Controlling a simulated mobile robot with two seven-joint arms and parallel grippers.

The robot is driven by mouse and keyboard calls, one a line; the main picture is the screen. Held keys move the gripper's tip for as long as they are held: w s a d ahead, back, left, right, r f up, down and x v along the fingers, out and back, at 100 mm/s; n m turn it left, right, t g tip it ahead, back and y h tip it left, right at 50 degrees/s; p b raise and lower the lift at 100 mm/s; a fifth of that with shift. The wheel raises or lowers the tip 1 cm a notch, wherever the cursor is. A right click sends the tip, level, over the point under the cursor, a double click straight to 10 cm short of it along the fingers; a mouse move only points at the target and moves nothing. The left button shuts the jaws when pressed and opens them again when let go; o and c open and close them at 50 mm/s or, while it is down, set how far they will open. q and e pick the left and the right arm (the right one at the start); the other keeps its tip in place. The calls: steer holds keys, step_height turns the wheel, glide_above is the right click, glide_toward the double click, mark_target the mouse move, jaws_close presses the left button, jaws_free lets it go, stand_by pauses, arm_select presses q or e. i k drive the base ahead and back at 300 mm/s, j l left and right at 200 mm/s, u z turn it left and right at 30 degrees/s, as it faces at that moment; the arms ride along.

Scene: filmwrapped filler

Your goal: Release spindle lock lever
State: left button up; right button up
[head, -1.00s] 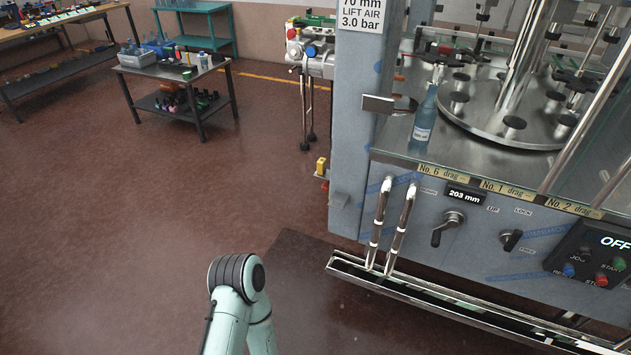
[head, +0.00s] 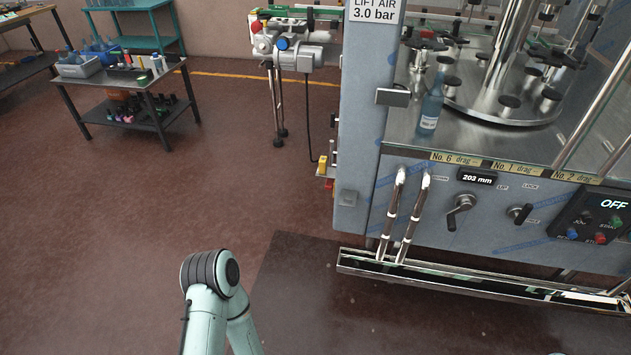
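The lock lever (head: 520,213) is a small black handle on the grey front panel of the filling machine, at the right in the head view. The word LOCK is printed above it, and a smaller label below it is too small to read surely. The lever is tilted, with its upper end to the right. Left of it, a larger crank handle (head: 459,208) sits under the 203 mm display (head: 477,178). A pale green arm link of mine shows at the lower left, well away from the lever. Neither gripper is in view.
A blue bottle (head: 431,105) stands on the machine deck. A control box (head: 594,221) reads OFF. A small table (head: 130,90) stands at the left. The floor between is clear.

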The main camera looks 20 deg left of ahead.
mark_target(519, 218)
steer(key=j, duration=0.55)
steer(key=k+j+z, duration=0.15)
steer(key=j, duration=0.9)
steer(key=k+j+z, duration=0.1)
steer(key=j, duration=0.45)
steer(key=i+l+z, duration=0.5)
steer(key=l+z, duration=0.2)
steer(key=i+l+z, duration=0.3)
